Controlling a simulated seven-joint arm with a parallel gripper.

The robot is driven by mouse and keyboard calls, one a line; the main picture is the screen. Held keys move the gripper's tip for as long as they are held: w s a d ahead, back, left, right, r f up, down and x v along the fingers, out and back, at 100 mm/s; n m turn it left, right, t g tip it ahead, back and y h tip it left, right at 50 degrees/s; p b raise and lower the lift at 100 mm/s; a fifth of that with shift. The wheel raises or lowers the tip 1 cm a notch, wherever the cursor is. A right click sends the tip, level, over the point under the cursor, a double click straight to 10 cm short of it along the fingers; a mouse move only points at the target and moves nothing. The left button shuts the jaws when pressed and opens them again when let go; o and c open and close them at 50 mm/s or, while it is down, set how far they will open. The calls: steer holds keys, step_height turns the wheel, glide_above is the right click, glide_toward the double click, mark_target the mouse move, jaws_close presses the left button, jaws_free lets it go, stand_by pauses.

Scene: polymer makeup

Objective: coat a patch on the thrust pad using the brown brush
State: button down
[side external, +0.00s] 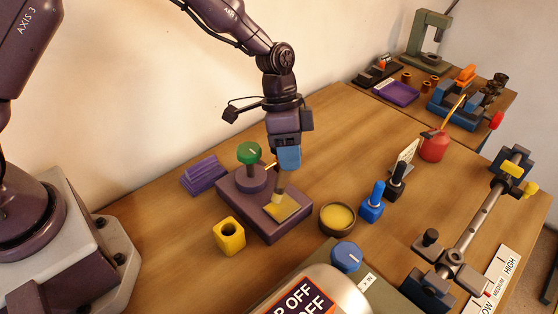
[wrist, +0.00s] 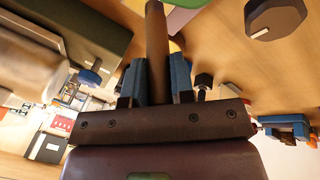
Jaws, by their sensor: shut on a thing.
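My gripper (side external: 287,168) has blue fingers and is shut on the brown brush (side external: 280,191), which points down. The brush handle (wrist: 157,45) stands between both blue fingers in the wrist view, where my gripper (wrist: 155,80) fills the middle. The thrust pad appears to be the yellowish square (side external: 293,211) on top of a purple block (side external: 264,221). A round dish (side external: 338,216) of yellow paste stands just right of the block.
A green knob (side external: 249,153) rises from the block's back left. A yellow holder with a hole (side external: 229,237) stands in front of it. A purple ridged piece (side external: 204,175) lies behind left. Blue (side external: 373,203) and black (side external: 397,181) upright handles and a red can (side external: 434,146) stand right.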

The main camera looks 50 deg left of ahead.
steer(key=shift+s, duration=2.15)
steer(key=shift+s+f, duration=0.15)
steer(key=shift+s, duration=0.35)
step_height(320, 180, up, 8)
steer(key=shift+r, duration=0.25)
steer(key=d+r, duration=0.3)
steer(key=r, duration=0.1)
steer(key=shift+w+f, duration=0.25)
steer(key=shift+f, duration=1.05)
steer(key=shift+w+f, duration=0.2)
steer(key=shift+f, duration=1.05)
steer(key=shift+r, duration=0.15)
